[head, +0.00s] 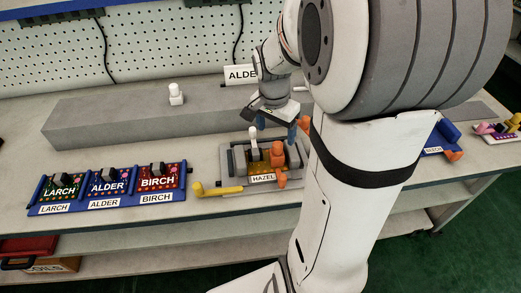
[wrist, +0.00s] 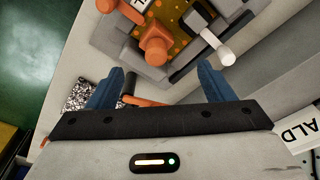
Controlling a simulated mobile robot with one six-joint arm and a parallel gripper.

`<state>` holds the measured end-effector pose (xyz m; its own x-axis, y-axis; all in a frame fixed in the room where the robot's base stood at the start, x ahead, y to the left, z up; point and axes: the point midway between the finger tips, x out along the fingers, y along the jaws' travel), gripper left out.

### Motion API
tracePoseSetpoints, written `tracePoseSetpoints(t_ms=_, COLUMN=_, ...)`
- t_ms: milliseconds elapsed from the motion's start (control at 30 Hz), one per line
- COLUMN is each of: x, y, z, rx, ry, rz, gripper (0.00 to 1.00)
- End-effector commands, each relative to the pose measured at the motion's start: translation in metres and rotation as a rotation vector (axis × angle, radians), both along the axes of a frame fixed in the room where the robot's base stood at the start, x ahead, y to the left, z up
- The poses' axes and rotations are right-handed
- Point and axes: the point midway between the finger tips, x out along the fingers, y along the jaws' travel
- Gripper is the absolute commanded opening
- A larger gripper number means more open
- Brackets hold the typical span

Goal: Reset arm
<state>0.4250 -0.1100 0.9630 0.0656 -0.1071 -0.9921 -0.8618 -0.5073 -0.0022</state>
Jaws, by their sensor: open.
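My gripper (head: 276,128) hangs over the bench beside the grey fixture (head: 232,158), on its far side. In the wrist view its blue fingers (wrist: 162,88) are spread apart with nothing held between them. The fixture holds an orange-brown board (head: 262,170) with a HAZEL label in front. An orange part (head: 277,152) and a white-tipped lever (head: 253,140) stand up from it. In the wrist view the orange part (wrist: 156,45) and the white lever tip (wrist: 226,56) lie beyond the fingers. My arm hides the bench right of the fixture.
A blue rack (head: 75,208) with LARCH, ALDER and BIRCH boards stands at the left. A yellow handle (head: 218,189) sticks out left of the fixture. A grey raised block (head: 130,122) bears a white knob (head: 176,94). An ALDE sign (head: 240,74) stands behind.

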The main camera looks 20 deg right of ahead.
Motion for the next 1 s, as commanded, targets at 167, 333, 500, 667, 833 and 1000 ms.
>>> tracePoseSetpoints(t_ms=167, x=0.0, y=0.001, z=0.006, rx=0.0, ry=-0.002, rz=0.001, gripper=0.74)
tracePoseSetpoints(t_ms=333, x=-0.011, y=0.015, z=0.018, rx=-0.002, ry=-0.011, rz=0.104, gripper=0.74)
tracePoseSetpoints(t_ms=500, x=-0.049, y=0.055, z=0.044, rx=-0.011, ry=-0.038, rz=0.433, gripper=0.74)
tracePoseSetpoints(t_ms=667, x=-0.089, y=0.088, z=0.059, rx=-0.031, ry=-0.063, rz=0.761, gripper=0.74)
tracePoseSetpoints(t_ms=833, x=-0.115, y=0.105, z=0.063, rx=-0.049, ry=-0.081, rz=0.981, gripper=0.74)
tracePoseSetpoints(t_ms=1000, x=-0.122, y=0.109, z=0.063, rx=-0.055, ry=-0.085, rz=1.046, gripper=0.74)
